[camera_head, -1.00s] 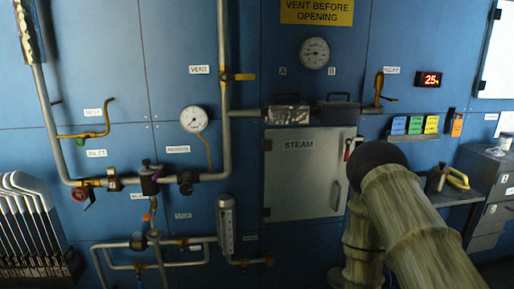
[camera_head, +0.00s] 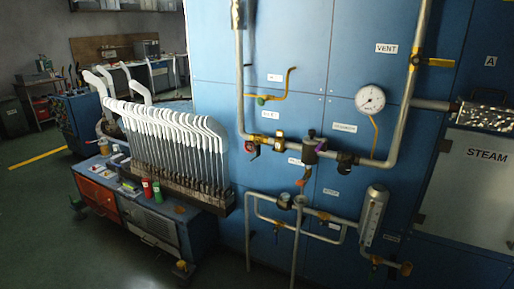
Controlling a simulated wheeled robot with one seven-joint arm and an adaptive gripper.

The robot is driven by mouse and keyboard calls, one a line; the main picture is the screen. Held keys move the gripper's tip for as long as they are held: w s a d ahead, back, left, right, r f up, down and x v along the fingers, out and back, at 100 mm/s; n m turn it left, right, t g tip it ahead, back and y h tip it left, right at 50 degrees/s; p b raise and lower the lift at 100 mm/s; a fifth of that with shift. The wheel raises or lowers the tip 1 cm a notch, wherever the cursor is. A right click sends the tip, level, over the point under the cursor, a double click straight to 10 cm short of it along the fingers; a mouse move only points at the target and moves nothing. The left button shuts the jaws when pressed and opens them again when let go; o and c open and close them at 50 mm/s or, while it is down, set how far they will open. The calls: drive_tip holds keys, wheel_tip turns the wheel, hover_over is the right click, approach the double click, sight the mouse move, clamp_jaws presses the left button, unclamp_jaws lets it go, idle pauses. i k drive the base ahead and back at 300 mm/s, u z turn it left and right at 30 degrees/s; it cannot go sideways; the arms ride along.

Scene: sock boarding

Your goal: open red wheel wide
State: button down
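A small red wheel (camera_head: 251,147) sits low on the left end of the horizontal pipe run on the blue panel, beside brass fittings (camera_head: 267,141). It is small in the picture, and how far it is turned cannot be told. My gripper is not in view, and no part of my arm shows now.
A pressure gauge (camera_head: 370,99) and a yellow vent handle (camera_head: 432,62) are on the panel to the right. A wheeled cart (camera_head: 158,222) with a rack of white sock boards (camera_head: 185,140) stands left of the panel. Open floor (camera_head: 50,215) lies further left.

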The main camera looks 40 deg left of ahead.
sight(252, 145)
drive_tip(key=z, duration=0.15)
drive_tip(key=i, duration=0.7)
drive_tip(key=u, duration=2.15)
